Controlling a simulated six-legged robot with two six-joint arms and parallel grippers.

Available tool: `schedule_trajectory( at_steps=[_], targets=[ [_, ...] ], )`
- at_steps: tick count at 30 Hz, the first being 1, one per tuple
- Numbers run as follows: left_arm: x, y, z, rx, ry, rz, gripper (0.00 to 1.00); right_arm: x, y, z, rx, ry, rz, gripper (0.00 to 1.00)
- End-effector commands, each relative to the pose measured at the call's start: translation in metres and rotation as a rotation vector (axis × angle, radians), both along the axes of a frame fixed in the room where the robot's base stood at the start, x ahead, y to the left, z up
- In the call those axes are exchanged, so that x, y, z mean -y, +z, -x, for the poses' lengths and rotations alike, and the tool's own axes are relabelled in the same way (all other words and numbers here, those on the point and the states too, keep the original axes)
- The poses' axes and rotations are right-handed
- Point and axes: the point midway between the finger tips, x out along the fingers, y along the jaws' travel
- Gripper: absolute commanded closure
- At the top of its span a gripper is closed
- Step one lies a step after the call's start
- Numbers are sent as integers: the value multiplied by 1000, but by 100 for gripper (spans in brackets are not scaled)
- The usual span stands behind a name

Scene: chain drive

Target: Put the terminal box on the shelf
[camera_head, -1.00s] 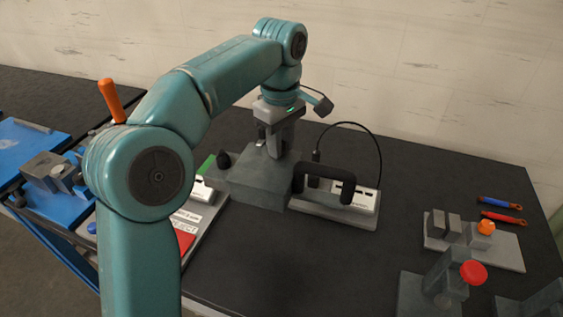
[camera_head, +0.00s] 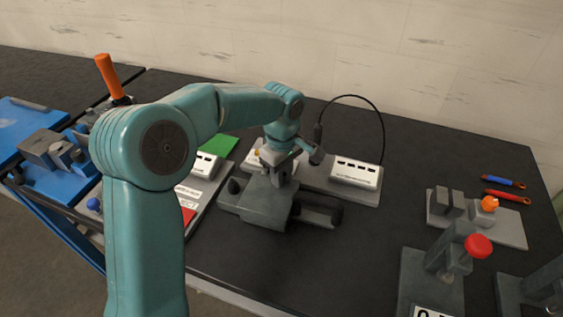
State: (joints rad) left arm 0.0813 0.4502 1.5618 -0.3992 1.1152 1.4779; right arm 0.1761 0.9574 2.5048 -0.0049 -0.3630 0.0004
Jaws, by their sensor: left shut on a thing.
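A dark grey box (camera_head: 265,207) with a black knob on its left end is at the middle of the table. A grey bar with black parts (camera_head: 325,214) juts out on its right. I cannot tell for certain that it is the terminal box. My left gripper (camera_head: 277,175) comes down from above and is shut on the top of this box, hiding part of it. Whether the box touches the table is unclear. I cannot make out a shelf for certain. My right gripper is not in view.
Behind the box stands a white slotted unit (camera_head: 356,173) with a looped black cable. A board with a green patch (camera_head: 221,146) lies left. Blue fixtures (camera_head: 30,118) stand far left. Grey fixtures, one with a red knob (camera_head: 477,245), stand right. The front middle of the table is clear.

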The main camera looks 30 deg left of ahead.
Motion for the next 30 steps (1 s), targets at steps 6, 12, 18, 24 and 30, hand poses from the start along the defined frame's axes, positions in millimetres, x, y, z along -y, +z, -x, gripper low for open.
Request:
schedule_trajectory(
  at_steps=[6,12,18,24,30],
  targets=[
    [0,-6,0,4,1,-1,100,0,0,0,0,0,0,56],
    [0,-7,0,4,1,0,100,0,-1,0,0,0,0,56],
    [0,-9,0,1,0,0,50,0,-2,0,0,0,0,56],
    [0,-9,0,1,0,0,50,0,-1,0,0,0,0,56],
    [0,12,-1,5,1,0,50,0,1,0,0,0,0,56]
  ],
)
